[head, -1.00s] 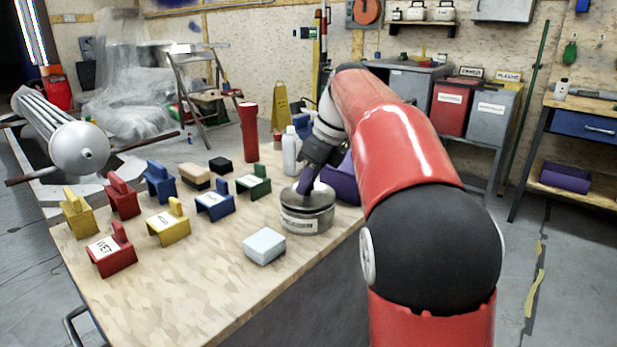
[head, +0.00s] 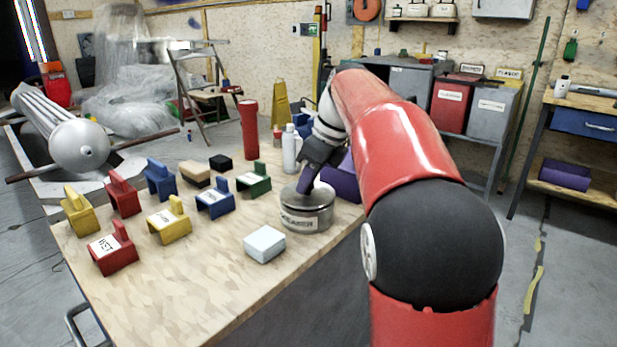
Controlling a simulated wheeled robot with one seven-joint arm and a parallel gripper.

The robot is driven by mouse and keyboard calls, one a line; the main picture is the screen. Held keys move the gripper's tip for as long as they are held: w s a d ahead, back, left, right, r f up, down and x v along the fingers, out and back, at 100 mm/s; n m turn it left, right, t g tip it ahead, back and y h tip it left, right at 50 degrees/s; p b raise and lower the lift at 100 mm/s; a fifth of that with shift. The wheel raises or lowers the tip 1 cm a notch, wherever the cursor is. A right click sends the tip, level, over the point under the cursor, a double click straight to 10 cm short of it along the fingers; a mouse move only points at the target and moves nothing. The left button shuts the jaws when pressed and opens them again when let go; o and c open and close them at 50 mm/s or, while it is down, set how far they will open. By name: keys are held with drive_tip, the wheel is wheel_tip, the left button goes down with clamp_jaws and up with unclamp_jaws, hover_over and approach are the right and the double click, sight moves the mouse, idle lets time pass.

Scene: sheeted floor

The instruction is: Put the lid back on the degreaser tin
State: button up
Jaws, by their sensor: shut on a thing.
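The degreaser tin (head: 305,219) is a round metal tin with a white label, standing upright near the right edge of the wooden table. The grey metal lid (head: 319,196) lies level across the tin's top. My gripper (head: 302,191) reaches down from the upper right, with purple fingers shut on the lid near its middle. The fingers hide the part they grip. I see no clear gap between lid and tin, but cannot tell whether the lid is fully seated.
Behind the tin are a white bottle (head: 289,150) and a purple object (head: 343,180). A pale block (head: 264,244) lies in front. Red, yellow, blue and green blocks stand to the left, and a red flashlight (head: 249,130) stands farther back. The table's front is clear.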

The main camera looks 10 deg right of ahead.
drive_tip(key=shift+p, duration=0.4)
idle(0.5)
drive_tip(key=o, duration=1.5)
wheel_tip(320, 180, up, 3)
drive_tip(key=p, duration=0.3)
drive_tip(key=shift+f, duration=0.2)
drive_tip(key=shift+r, duration=2.2)
clamp_jaws()
